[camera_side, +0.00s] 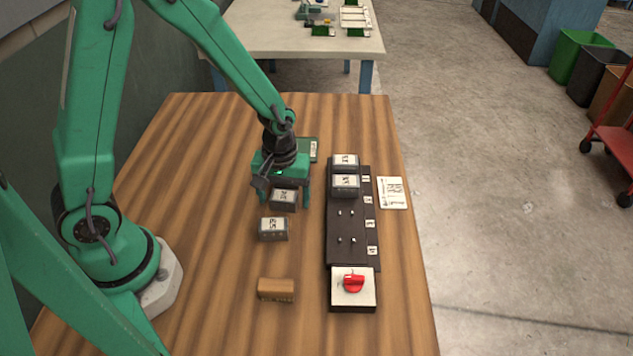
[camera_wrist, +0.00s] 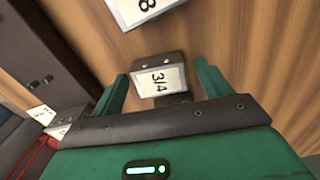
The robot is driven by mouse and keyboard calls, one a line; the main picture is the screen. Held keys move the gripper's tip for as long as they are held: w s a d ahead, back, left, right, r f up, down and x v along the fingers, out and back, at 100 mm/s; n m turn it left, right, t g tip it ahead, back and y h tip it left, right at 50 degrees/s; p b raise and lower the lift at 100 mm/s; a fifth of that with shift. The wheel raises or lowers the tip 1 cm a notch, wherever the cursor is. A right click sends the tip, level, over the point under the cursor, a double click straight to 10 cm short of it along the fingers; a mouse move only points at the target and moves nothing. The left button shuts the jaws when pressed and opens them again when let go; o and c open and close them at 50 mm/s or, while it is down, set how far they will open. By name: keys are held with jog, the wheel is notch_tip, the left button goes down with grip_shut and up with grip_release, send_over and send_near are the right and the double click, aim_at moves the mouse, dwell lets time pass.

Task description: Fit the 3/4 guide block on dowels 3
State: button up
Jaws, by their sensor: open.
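The 3/4 guide block (camera_wrist: 158,80), grey with a white label, stands on the wooden table; it also shows below my gripper in the side view (camera_side: 284,201). My gripper (camera_wrist: 162,72) is open, with one finger on each side of this block. I cannot tell whether the fingers touch it. In the side view my gripper (camera_side: 285,196) is low over the block, left of the dark dowel board (camera_side: 328,225). Two bare dowel pairs (camera_side: 346,212) (camera_side: 346,240) stand up on the board. The small position labels are too blurred to read.
Two labelled blocks (camera_side: 345,160) (camera_side: 345,182) sit at the board's far end. A red knob (camera_side: 353,281) is at the board's near end. A card (camera_side: 392,193) lies right.

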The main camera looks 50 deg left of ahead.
aim_at(284, 197)
jog(key=shift+f, duration=0.2)
dwell(0.4)
jog(key=c, duration=1.1)
jog(key=shift+c, duration=0.2)
jog(key=shift+r, duration=0.15)
jog(key=shift+r, duration=0.75)
jog(key=r, duration=0.2)
jog(key=shift+s+d+r, duration=0.1)
jog(key=shift+d+r, duration=0.1)
jog(key=shift+r, duration=0.15)
jog(key=s+d+r, duration=0.6)
jog(key=d, duration=0.3)
jog(key=shift+s+r, duration=0.25)
jog(key=shift+s, duration=0.15)
jog(key=shift+w, duration=0.15)
